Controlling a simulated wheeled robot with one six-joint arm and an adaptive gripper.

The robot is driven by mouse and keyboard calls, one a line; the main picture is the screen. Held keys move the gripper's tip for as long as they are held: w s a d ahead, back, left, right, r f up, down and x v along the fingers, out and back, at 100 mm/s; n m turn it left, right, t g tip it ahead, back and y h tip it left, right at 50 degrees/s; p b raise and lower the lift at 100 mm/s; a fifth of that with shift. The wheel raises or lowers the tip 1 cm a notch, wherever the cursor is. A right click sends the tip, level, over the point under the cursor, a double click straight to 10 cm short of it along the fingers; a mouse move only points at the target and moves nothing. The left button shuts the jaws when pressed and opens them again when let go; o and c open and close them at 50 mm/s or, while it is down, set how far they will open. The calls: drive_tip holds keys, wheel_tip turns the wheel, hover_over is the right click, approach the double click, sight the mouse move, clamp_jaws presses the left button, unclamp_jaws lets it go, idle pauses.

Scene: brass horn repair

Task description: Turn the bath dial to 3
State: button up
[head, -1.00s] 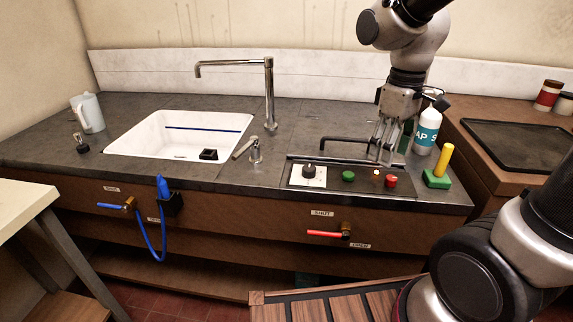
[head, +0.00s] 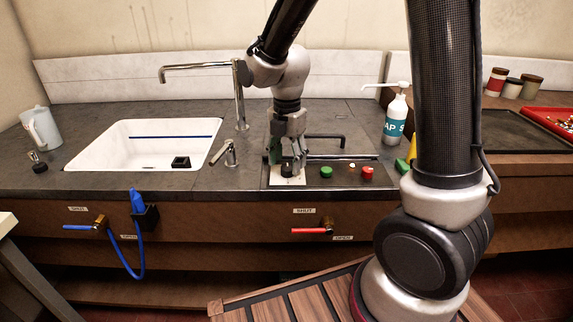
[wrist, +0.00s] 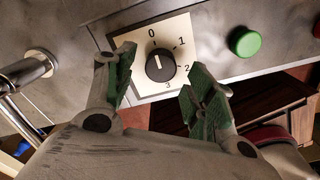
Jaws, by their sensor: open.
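The bath dial (head: 287,169) is a black round knob on a white plate at the left end of the dark control panel (head: 335,173). In the wrist view the dial (wrist: 160,65) shows a white pointer mark toward 0. The plate (wrist: 183,31) carries the numbers 0, 1, 2 and 3 running clockwise, with 3 below the knob. My gripper (head: 286,164) is over the dial, pointing down. In the wrist view its green-padded fingers (wrist: 161,70) are open, one to each side of the knob, with visible gaps. I cannot tell their exact height above it.
A green button (head: 326,172) and a red button (head: 367,173) sit right of the dial. A black handle (head: 325,137) stands behind the panel. A small metal lever fixture (head: 229,153) is to the left, by the white sink (head: 80,157). A soap bottle (head: 396,118) stands at right.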

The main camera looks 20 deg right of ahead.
drive_tip(key=shift+f, duration=1.05)
drive_tip(key=c, duration=1.1)
